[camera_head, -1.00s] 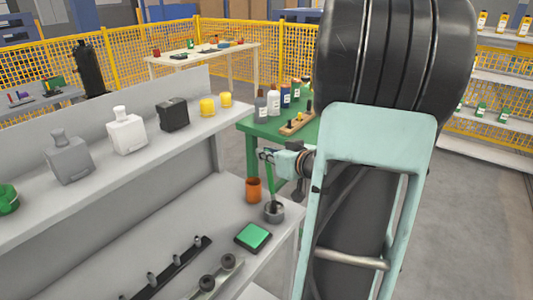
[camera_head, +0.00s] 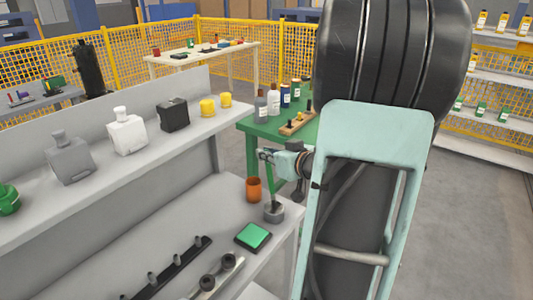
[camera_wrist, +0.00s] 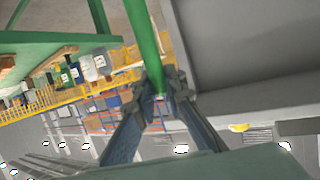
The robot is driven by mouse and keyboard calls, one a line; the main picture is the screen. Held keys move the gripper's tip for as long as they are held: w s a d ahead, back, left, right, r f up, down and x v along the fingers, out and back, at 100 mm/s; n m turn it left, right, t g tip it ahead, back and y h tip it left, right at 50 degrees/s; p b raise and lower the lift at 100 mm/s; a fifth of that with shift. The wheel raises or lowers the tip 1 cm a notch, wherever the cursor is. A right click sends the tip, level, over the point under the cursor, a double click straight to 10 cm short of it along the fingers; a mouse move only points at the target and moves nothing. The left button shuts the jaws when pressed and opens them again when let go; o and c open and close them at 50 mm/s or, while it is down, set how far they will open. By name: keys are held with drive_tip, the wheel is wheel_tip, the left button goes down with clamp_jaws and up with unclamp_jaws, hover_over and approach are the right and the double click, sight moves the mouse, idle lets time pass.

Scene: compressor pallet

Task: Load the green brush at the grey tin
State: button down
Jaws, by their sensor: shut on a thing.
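The green brush shows its long green handle (camera_wrist: 144,42) between my fingers in the wrist view. My gripper (camera_wrist: 158,88) is shut on that handle. In the head view my gripper (camera_head: 266,156) is above the grey tin (camera_head: 274,214), near the front right edge of the grey bench. The brush's thin lower part (camera_head: 274,196) reaches down to the tin's mouth. I cannot tell how deep its end is in the tin. My arm hides part of the area to the right.
An orange cup (camera_head: 253,189) stands close behind the tin, to its left. A green pad (camera_head: 253,236) lies in front of it. A dark rail (camera_head: 172,268) with pegs lies farther left. A green table (camera_head: 250,127) with bottles stands behind.

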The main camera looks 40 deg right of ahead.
drive_tip(key=shift+f, duration=0.1)
wheel_tip(320, 180, up, 7)
drive_tip(key=p, duration=0.7)
drive_tip(key=shift+p, duration=0.3)
idle(0.6)
